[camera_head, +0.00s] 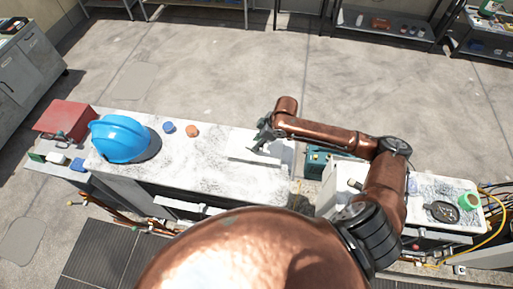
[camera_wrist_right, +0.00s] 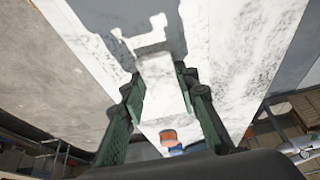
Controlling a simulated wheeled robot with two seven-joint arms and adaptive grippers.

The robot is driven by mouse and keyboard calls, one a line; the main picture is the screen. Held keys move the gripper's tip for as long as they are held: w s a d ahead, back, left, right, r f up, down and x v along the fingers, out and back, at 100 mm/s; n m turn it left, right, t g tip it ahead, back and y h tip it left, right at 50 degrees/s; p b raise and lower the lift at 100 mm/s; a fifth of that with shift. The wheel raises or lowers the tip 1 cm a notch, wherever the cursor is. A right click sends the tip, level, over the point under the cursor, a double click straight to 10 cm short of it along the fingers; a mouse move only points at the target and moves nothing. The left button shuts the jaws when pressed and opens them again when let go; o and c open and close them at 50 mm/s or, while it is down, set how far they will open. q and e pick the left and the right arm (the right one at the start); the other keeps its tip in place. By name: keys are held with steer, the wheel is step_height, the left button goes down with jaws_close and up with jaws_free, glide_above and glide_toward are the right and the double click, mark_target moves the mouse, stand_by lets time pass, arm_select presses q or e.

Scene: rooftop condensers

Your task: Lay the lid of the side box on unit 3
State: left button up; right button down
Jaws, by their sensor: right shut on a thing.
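My right gripper (camera_head: 262,143) is over the right end of a long unit with a worn white top (camera_head: 215,190). In the right wrist view its two green-sided fingers (camera_wrist_right: 160,98) stand either side of a pale flat piece (camera_wrist_right: 160,78), which looks like the lid; the gripper is shut on it. The piece blends with the white top and shadow, so its outline and any gap beneath are unclear. No number shows on the unit, so I cannot tell which is unit 3. The side box cannot be made out. My left gripper is not in view.
A blue hard hat (camera_head: 121,139), a blue cap (camera_head: 168,127) and an orange round thing (camera_head: 192,131) are on the long top. A red box (camera_head: 66,121) is at far left. A teal case (camera_head: 318,160) is right of the top. A green roll (camera_head: 469,201) lies farther right.

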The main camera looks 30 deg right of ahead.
steer(key=f, duration=0.1)
steer(key=f+p, duration=0.1)
steer(key=f, duration=0.1)
steer(key=shift+a+f, duration=0.2)
steer(key=shift+a, duration=0.05)
steer(key=shift+s+f, duration=0.15)
steer(key=c, duration=1.9)
jaws_free()
steer(key=shift+f, duration=0.15)
steer(key=shift+c, duration=0.2)
steer(key=o, duration=0.3)
steer(key=shift+o, duration=0.7)
steer(key=b+v, duration=0.1)
steer(key=v, duration=0.9)
steer(key=shift+d+r, duration=0.2)
steer(key=shift+r, duration=0.15)
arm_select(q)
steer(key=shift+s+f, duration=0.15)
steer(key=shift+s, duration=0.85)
arm_select(e)
steer(key=shift+s+d+r, duration=0.15)
steer(key=shift+r, duration=0.55)
